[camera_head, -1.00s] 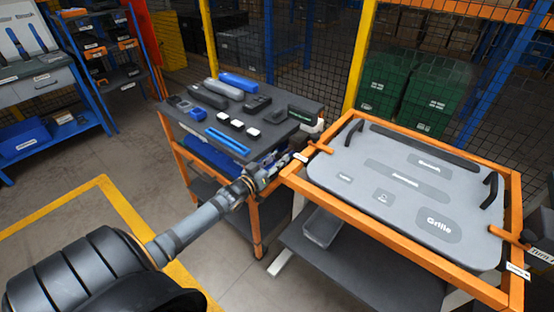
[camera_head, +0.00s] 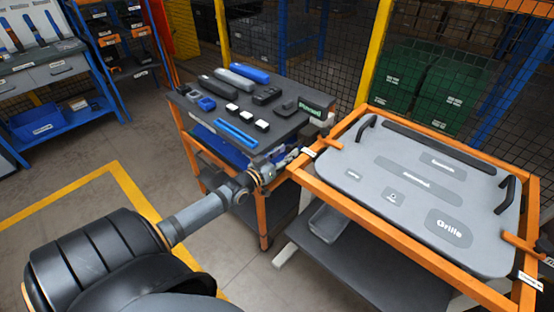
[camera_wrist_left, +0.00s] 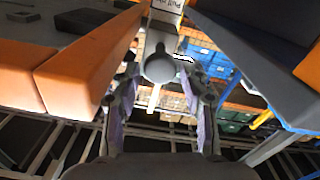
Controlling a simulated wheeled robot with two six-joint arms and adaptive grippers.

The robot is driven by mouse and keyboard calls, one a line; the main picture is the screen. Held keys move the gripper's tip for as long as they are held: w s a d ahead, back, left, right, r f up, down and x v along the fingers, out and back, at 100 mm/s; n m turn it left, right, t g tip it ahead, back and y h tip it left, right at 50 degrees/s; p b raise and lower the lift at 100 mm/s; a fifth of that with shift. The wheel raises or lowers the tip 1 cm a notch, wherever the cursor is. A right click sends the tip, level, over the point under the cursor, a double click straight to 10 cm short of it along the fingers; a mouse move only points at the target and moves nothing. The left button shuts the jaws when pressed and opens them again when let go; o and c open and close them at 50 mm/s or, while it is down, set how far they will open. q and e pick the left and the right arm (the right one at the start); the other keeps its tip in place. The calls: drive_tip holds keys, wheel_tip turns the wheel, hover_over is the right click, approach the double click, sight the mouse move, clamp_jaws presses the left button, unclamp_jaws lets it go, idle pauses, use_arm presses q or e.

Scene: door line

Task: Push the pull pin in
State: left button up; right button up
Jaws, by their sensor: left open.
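The pull pin (camera_wrist_left: 159,67) shows in the left wrist view as a grey round knob with a pale stem below it. Above it is a white tag (camera_wrist_left: 168,5) that appears to read "Pull pin". My left gripper (camera_wrist_left: 160,103) is open, with one finger on each side of the knob's lower part; I cannot tell whether they touch it. In the head view my left gripper (camera_head: 290,158) is at the left corner of the orange frame (camera_head: 345,198), beside a small white tag (camera_head: 308,152). The pin itself is hard to make out there. My right gripper is not in view.
A grey panel (camera_head: 375,210) with black handles lies in the orange frame. A dark-topped cart (camera_head: 200,122) with several small parts stands close behind my left gripper. A grey bin (camera_head: 328,222) sits on a lower shelf. Open floor (camera_head: 60,170) lies at the left.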

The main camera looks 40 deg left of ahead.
use_arm(q)
drive_tip(key=shift+s+a, duration=0.2)
drive_tip(key=shift+s, duration=2.7)
